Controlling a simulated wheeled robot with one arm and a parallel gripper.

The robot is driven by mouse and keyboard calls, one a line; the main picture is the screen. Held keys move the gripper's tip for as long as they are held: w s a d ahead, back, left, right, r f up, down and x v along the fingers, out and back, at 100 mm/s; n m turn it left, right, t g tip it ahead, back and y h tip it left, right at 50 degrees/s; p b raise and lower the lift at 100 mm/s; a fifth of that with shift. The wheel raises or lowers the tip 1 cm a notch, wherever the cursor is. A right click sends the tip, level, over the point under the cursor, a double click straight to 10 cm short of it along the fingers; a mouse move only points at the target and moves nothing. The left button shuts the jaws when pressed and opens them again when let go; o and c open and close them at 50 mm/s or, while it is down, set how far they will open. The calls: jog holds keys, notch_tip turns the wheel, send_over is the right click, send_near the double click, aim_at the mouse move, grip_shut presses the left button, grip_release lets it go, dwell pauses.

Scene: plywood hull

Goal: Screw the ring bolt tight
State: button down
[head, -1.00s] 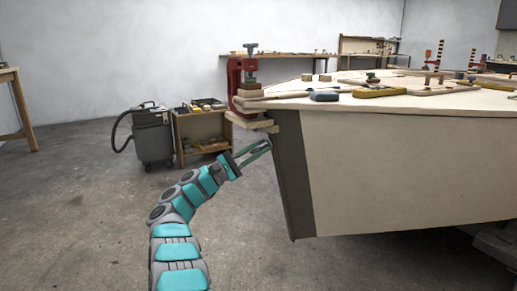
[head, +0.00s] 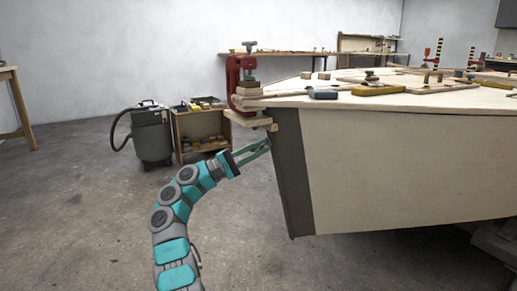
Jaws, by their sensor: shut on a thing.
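The plywood hull (head: 400,170) fills the right side, with a dark grey stem strip (head: 292,180) along its near-left edge. My gripper (head: 267,146) is at the upper part of this strip, below the clamped wooden blocks. Its two long fingers point up and to the right, and their tips meet the strip's left edge. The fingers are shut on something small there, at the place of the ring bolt. The ring bolt itself is too small and too covered by the fingertips to make out, so its seating cannot be seen.
A red clamp (head: 233,80) holds wooden blocks (head: 247,118) at the hull corner, just above my gripper. A grey vacuum (head: 152,135) and a low wooden shelf (head: 190,125) stand behind to the left. The concrete floor on the left is clear.

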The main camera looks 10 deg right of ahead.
jog(key=shift+d+f+m, duration=0.25)
jog(key=shift+f+m, duration=0.1)
jog(key=shift+m, duration=0.15)
jog(key=shift+w+f, duration=0.1)
jog(key=shift+f+m+g+y, duration=0.15)
jog(key=shift+m+g+y, duration=0.35)
jog(key=shift+m, duration=1.2)
jog(key=shift+w+a+f+m+y, duration=0.1)
jog(key=shift+m+y, duration=0.1)
jog(key=shift+m, duration=0.5)
jog(key=shift+w+d+f+m+y, duration=0.1)
jog(key=shift+m+y, duration=0.1)
jog(key=shift+m, duration=0.5)
jog(key=shift+a+f+m+y, duration=0.1)
jog(key=shift+m+y, duration=0.1)
jog(key=shift+m, duration=0.5)
jog(key=c, duration=1.1)
grip_release()
jog(key=shift+w+a, duration=0.1)
jog(key=shift+c, duration=0.2)
jog(key=shift+o, duration=1.3)
jog(key=shift+r, duration=0.1)
